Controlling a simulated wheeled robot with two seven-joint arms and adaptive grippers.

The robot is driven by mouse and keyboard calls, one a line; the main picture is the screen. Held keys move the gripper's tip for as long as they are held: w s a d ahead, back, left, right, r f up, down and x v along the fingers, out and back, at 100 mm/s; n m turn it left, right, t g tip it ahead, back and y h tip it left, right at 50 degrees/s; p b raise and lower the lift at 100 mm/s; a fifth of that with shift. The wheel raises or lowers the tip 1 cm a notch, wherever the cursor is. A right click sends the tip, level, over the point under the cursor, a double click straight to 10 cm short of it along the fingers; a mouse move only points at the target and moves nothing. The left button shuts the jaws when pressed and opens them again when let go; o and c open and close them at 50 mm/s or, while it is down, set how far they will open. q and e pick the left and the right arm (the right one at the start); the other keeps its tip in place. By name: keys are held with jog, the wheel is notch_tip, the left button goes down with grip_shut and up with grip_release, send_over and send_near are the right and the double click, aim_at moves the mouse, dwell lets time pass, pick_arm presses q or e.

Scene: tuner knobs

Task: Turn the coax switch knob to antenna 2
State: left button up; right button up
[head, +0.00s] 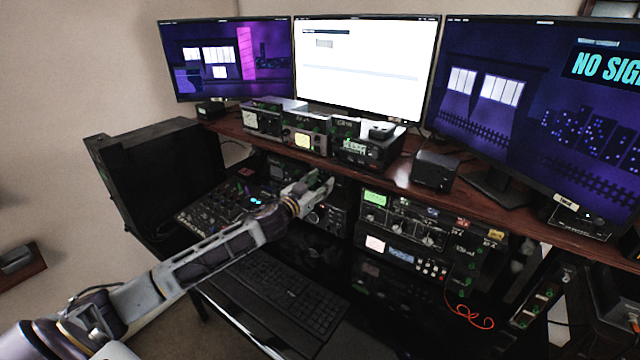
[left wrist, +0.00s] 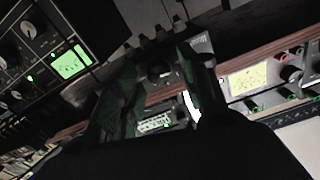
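My left gripper (head: 319,183) reaches in from the left, in front of the equipment under the wooden shelf. In the left wrist view its two dark fingers (left wrist: 161,62) stand apart with a gap between them. A dark round knob (left wrist: 160,73) shows in that gap, beyond the fingers; I cannot tell whether they touch it. No antenna marking is legible, so I cannot confirm that this is the coax switch knob or read its setting. In the head view the gripper hides this spot. My right gripper is not in view.
The wooden shelf (head: 398,180) carries several metered units and a black box (head: 434,170). A radio with a green display (head: 375,198) sits below it, right of my gripper. A mixer (head: 222,205) lies left, a keyboard (head: 280,293) in front. An orange cable (head: 470,317) hangs lower right.

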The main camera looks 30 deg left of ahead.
pick_arm(q)
jog(key=c, duration=0.7)
grip_shut()
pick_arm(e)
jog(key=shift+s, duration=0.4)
